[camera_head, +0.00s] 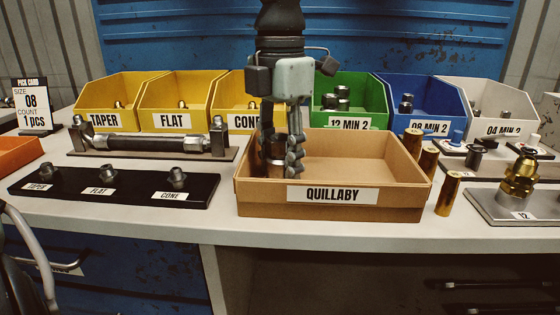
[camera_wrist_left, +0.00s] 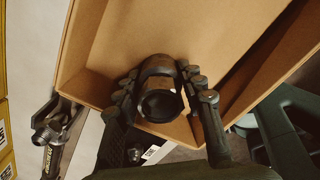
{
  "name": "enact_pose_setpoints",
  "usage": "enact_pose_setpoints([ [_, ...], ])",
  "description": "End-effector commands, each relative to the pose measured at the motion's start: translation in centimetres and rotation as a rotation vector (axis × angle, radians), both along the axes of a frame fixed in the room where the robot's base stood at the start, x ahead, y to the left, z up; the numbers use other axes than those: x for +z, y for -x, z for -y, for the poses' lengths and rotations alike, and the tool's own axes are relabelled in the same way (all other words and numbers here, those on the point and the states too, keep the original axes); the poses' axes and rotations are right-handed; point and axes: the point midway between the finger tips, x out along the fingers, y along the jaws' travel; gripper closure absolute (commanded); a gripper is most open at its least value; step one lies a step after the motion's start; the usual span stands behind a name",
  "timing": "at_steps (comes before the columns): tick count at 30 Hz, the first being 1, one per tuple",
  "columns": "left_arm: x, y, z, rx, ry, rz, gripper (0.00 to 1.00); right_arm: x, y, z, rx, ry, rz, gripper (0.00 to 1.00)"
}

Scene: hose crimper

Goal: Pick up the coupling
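The coupling, a short dark metal cylinder with an open bore, is between the fingers of my left gripper in the left wrist view (camera_wrist_left: 160,88). In the head view its shiny lower part (camera_head: 275,170) shows beside the fingers, inside the cardboard box labelled QUILLABY (camera_head: 400,200). My left gripper (camera_head: 281,160) comes down from above into the left part of this box. In the wrist view its fingers (camera_wrist_left: 160,95) lie against both sides of the coupling. Whether the coupling touches the box floor cannot be told. My right gripper is in neither view.
Yellow (camera_head: 178,95), green (camera_head: 348,98), blue (camera_head: 418,98) and white bins (camera_head: 490,100) stand behind the box. Several brass sleeves (camera_head: 448,195) stand close to its right. A black fitting tray (camera_head: 130,193) and a hose fixture (camera_head: 150,145) lie left.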

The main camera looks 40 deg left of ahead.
Motion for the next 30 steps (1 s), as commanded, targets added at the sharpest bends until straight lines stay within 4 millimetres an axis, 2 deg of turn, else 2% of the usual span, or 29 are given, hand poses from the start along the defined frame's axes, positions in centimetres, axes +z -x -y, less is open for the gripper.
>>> enact_pose_setpoints([
  [1,0.0,0.0,0.0,0.0,-0.001,0.0,0.74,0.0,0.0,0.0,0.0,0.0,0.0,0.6],
  [7,0.0,0.0,0.0,0.0,-0.001,0.0,0.99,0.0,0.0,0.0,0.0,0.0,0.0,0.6],
  [8,0.1,0.0,0.0,0.0,-0.001,0.001,1.0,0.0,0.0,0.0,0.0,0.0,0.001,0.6],
  [19,0.8,0.0,0.0,-0.001,-0.002,0.001,1.0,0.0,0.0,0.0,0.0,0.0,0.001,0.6],
  [26,4.0,-0.1,0.0,0.0,-0.002,0.004,1.0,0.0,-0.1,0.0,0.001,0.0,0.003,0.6],
  [30,5.6,2.4,0.8,-0.005,-0.001,0.003,1.0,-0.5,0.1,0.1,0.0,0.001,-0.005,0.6],
])
